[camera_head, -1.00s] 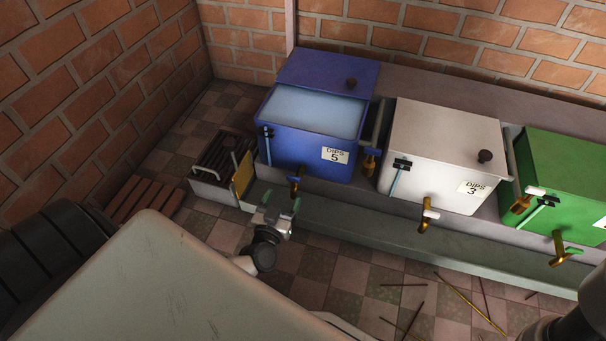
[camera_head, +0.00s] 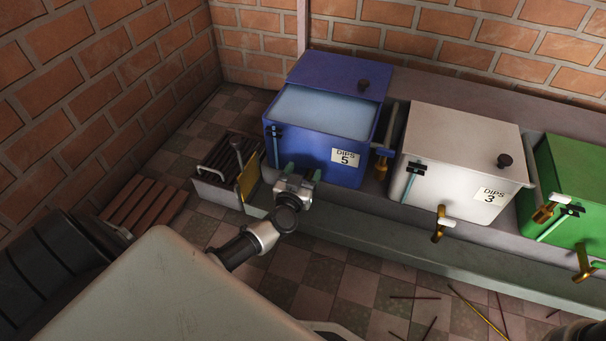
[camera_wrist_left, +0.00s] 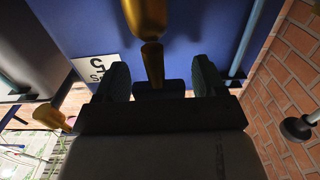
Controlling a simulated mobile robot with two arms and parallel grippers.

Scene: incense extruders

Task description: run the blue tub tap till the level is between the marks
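The blue tub (camera_head: 306,150) stands at the left of the row. Its lid is drawn back and pale blue liquid (camera_head: 320,112) shows inside. A sight tube (camera_head: 275,148) with a black fitting runs down its front left; I cannot make out the marks. My left gripper (camera_head: 300,172) is open at the tub's lower front and covers its tap in the head view. In the left wrist view the brass tap (camera_wrist_left: 148,35) stands between the spread fingers (camera_wrist_left: 160,80), with no clear contact. Whether it runs cannot be told.
A white tub (camera_head: 450,170) and a green tub (camera_head: 575,180) stand to the right, each with a brass tap. A low trough (camera_head: 400,240) runs beneath them. A slatted crate (camera_head: 225,172) stands left; thin sticks (camera_head: 470,310) lie on the floor.

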